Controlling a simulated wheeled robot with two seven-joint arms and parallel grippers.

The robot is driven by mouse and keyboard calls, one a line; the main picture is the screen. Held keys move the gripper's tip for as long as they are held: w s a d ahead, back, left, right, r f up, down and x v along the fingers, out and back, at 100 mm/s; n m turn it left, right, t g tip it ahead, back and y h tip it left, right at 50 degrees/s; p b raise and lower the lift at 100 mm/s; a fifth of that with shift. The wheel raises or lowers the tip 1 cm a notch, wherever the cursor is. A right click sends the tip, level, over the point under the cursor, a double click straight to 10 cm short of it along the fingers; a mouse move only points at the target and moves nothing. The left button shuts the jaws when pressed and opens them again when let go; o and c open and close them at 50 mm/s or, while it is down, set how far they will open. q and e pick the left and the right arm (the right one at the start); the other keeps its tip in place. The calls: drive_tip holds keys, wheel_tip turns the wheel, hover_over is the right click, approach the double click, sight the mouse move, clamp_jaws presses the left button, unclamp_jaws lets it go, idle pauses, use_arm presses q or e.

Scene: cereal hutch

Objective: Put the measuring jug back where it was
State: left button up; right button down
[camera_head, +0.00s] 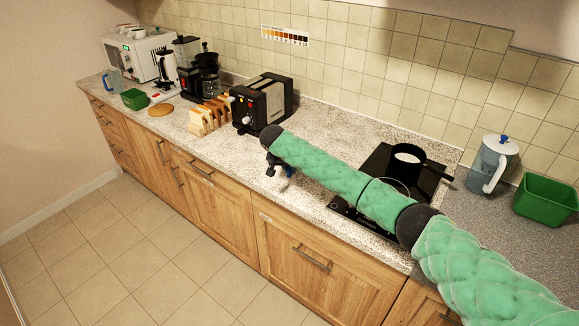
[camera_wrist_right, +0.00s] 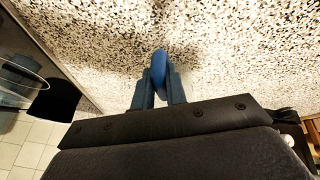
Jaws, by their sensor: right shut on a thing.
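A clear, bluish jug (camera_head: 115,79) with a blue handle stands at the far left end of the counter; it looks like a measuring jug. My right gripper (camera_head: 274,169) is low over the counter's front edge, right of the toaster and far from that jug. In the right wrist view its fingers (camera_wrist_right: 159,90) are shut on a small blue thing (camera_wrist_right: 158,70). Most of the blue thing is hidden, so I cannot tell what it belongs to. My left gripper is not in view.
The toaster (camera_head: 262,104) and toast rack (camera_head: 209,117) stand left of my gripper. A hob (camera_head: 371,178) with a pot (camera_head: 407,160) is right, partly behind my arm. A lidded pitcher (camera_head: 492,165) and green bin (camera_head: 546,201) stand far right. Bare counter (camera_head: 240,155) lies before the toaster.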

drive_tip(key=shift+f, duration=0.2)
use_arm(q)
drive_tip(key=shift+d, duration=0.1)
use_arm(e)
drive_tip(key=c, duration=1.4)
unclamp_jaws()
drive_tip(key=shift+c, duration=0.2)
drive_tip(key=shift+r, duration=0.1)
